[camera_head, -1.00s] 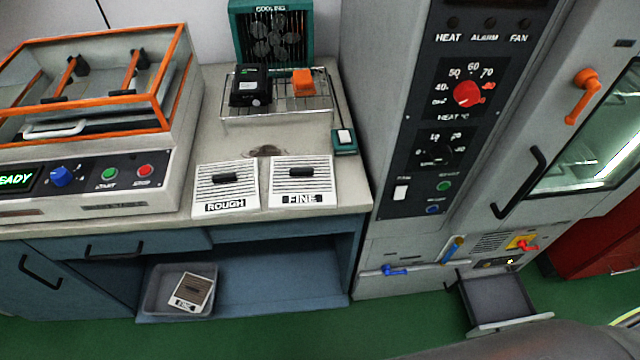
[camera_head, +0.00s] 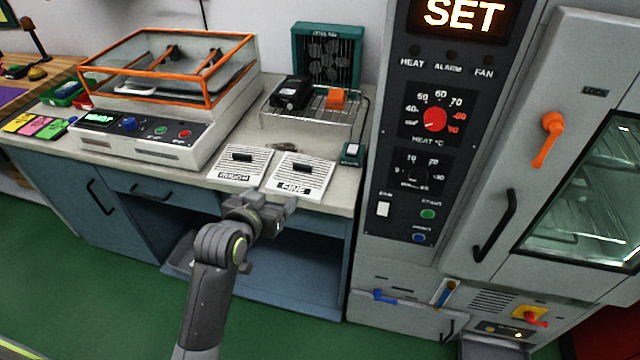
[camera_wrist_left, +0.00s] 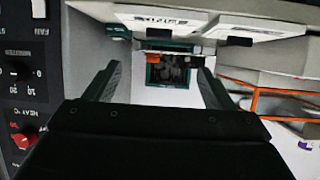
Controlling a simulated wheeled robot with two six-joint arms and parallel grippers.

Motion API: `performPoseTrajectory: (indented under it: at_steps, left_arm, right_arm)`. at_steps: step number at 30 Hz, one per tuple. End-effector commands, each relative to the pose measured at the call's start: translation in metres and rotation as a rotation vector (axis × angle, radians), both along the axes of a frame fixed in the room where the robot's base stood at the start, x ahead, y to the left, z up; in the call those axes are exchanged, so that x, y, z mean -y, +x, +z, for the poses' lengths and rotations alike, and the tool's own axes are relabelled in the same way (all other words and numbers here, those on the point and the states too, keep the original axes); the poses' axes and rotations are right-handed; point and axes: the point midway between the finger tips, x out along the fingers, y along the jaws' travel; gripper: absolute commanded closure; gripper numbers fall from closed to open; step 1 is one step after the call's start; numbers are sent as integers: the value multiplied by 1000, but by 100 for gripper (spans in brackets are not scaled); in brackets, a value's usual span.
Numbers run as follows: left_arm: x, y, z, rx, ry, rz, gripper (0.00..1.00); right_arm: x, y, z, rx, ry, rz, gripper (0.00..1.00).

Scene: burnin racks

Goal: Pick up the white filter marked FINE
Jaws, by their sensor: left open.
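The white filter marked FINE (camera_head: 299,177) lies flat near the front edge of the counter, with a slatted face and a dark handle. It also shows near the top of the left wrist view (camera_wrist_left: 162,22). A similar white filter marked ROUGH (camera_head: 241,165) lies just left of it. My left gripper (camera_head: 286,212) is open and empty, in front of the counter edge and just below the FINE filter in the head view, apart from it. Its two fingers (camera_wrist_left: 160,80) show spread in the left wrist view. My right gripper is not in view.
A wire rack (camera_head: 325,104) with a black block and an orange block stands behind the filters, before a green cooling fan (camera_head: 326,55). An orange-framed machine (camera_head: 170,85) stands left. The tall heater cabinet (camera_head: 400,265) bounds the right. A green-based switch (camera_head: 351,153) sits nearby.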

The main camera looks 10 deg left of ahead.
Motion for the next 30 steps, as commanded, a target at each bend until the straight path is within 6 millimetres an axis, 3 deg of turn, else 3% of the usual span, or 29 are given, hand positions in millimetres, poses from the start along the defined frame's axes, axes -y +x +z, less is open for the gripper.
performPoseTrajectory:
  at_steps: [5,21,30]
  left_arm:
    - [2,9,5,13,0,-4,24]
    - [9,87,-28,12,1,-3,24]
    - [11,111,-38,13,0,-3,24]
  right_arm:
    - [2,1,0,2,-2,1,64]
    - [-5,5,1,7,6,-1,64]
    - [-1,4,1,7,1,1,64]
